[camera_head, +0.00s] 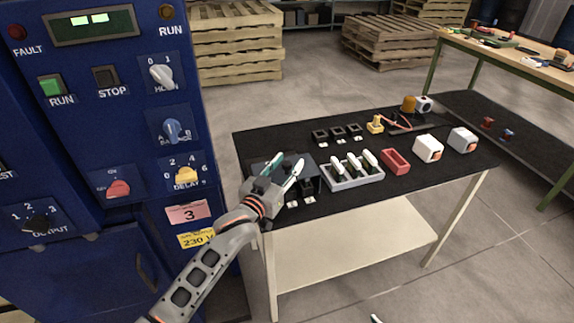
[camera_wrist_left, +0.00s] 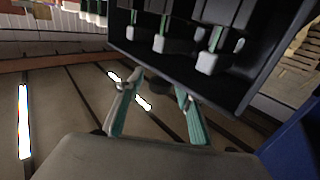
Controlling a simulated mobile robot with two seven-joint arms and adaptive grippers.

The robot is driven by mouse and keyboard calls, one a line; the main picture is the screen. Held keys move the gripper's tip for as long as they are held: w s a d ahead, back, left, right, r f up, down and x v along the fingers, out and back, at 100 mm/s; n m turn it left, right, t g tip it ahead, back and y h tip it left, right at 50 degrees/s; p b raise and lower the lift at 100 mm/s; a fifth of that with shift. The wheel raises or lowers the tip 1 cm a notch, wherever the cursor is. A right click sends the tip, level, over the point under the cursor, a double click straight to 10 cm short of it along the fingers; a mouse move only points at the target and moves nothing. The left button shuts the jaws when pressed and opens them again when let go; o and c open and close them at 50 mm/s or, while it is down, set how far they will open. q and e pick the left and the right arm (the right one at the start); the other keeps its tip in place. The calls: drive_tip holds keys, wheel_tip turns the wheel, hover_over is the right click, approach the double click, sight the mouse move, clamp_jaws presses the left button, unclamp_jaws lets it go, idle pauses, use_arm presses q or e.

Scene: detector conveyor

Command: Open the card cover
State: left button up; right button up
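A black box-like unit (camera_head: 309,185) stands at the left end of the black table, partly hidden behind my left gripper (camera_head: 287,166). In the left wrist view a black housing (camera_wrist_left: 245,98) fills the top right, with several thin green pieces with white ends in it. I cannot tell which part is the card cover. In that view the teal fingers of my left gripper (camera_wrist_left: 160,90) are apart, with nothing seen between them, close to the housing's edge. Whether they touch it is unclear. A small pale tip (camera_head: 376,319) at the bottom edge may belong to my right gripper.
A grey tray (camera_head: 350,182) with white upright pieces, a red open box (camera_head: 396,161) and white blocks (camera_head: 428,148) stand right of the unit. Black square holders (camera_head: 338,132) lie behind. A blue control cabinet (camera_head: 130,130) rises close on the left.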

use_arm(q)
clamp_jaws()
drive_tip(key=w+a+b, duration=0.1)
drive_tip(key=w+a, duration=0.1)
drive_tip(key=w, duration=0.6)
drive_tip(key=shift+a, duration=0.25)
unclamp_jaws()
drive_tip(key=shift+s, duration=0.1)
